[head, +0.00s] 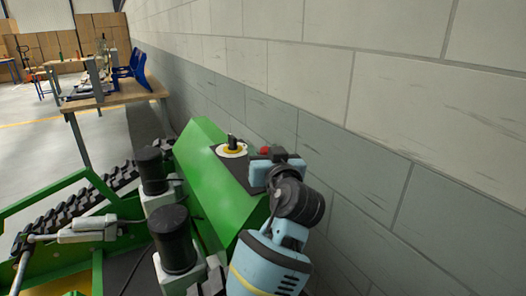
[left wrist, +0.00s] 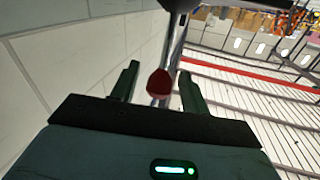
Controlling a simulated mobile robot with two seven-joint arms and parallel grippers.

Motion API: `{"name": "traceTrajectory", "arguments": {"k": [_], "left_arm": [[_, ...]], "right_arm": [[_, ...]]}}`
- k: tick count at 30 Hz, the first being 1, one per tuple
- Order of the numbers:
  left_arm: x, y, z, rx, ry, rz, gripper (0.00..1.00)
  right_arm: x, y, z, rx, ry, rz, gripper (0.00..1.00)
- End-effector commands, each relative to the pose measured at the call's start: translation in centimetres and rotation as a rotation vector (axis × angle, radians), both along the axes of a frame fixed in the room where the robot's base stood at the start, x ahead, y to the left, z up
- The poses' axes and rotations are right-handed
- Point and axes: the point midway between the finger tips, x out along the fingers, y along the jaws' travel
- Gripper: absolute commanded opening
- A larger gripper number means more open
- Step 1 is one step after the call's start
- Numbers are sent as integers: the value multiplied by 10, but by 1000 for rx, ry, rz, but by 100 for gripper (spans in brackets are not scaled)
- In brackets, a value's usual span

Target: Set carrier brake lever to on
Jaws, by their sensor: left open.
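The green carrier (head: 205,160) stands beside the wall in the head view, with a sloping top and a dark panel. A red knob (head: 264,150) shows at my left gripper (head: 270,158); I take it for the end of the brake lever. In the left wrist view the red knob (left wrist: 158,84) lies between the two dark fingers of my left gripper (left wrist: 158,92), with a grey shaft behind it. The fingers are open, with a gap on each side of the knob. The gripper hides most of the lever in the head view.
A black knob on a yellow and white ring (head: 232,150) stands on the panel close to the gripper. Black cylinders (head: 174,240) and a black track (head: 75,212) are at the left. The block wall (head: 380,150) runs close on the right. A workbench (head: 115,98) stands farther back.

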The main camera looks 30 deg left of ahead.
Motion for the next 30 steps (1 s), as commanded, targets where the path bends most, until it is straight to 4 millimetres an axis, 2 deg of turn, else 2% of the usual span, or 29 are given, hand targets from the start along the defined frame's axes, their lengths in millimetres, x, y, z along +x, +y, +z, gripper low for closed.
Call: {"name": "traceTrajectory", "arguments": {"k": [5,16,24,30], "left_arm": [[0,0,0,0,0,0,45],[0,0,0,0,0,0,0],[0,1,0,0,0,0,0],[0,10,2,2,-2,2,0]], "right_arm": [[-1,0,0,0,2,0,75],[-1,0,0,-1,2,0,75],[-1,0,0,-1,1,-1,75],[1,0,2,-1,-2,0,75]]}}
